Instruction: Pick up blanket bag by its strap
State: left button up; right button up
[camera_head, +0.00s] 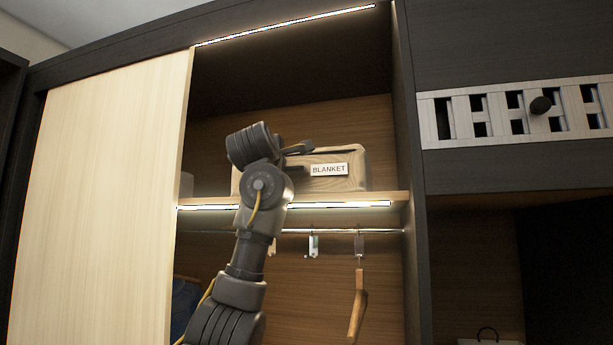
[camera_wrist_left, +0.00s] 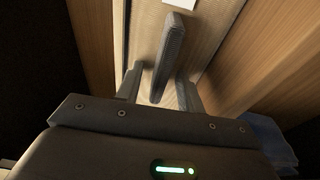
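The beige blanket bag (camera_head: 350,184) stands on the upper shelf of the open closet, with a white "BLANKET" label on its front. Its dark strap (camera_head: 338,152) runs along the bag's upper part. My left gripper (camera_head: 303,147) is at the bag's upper left, and my arm hides the bag's left part. In the left wrist view the grey strap (camera_wrist_left: 168,52) reaches down between the two fingers (camera_wrist_left: 158,92). The fingers stand apart on either side of it, with a gap visible. My right gripper is in neither view.
The lit shelf edge (camera_head: 340,205) runs under the bag. Below it a rail (camera_head: 385,231) carries hooks and a wooden hanger (camera_head: 357,305). A light sliding panel (camera_head: 100,200) covers the left side, and a dark upright bounds the right.

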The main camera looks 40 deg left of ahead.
pick_arm(q)
jog(key=shift+s+d, duration=0.15)
jog(key=shift+d, duration=0.05)
grip_shut()
dwell(1.1)
jog(key=shift+r, duration=0.1)
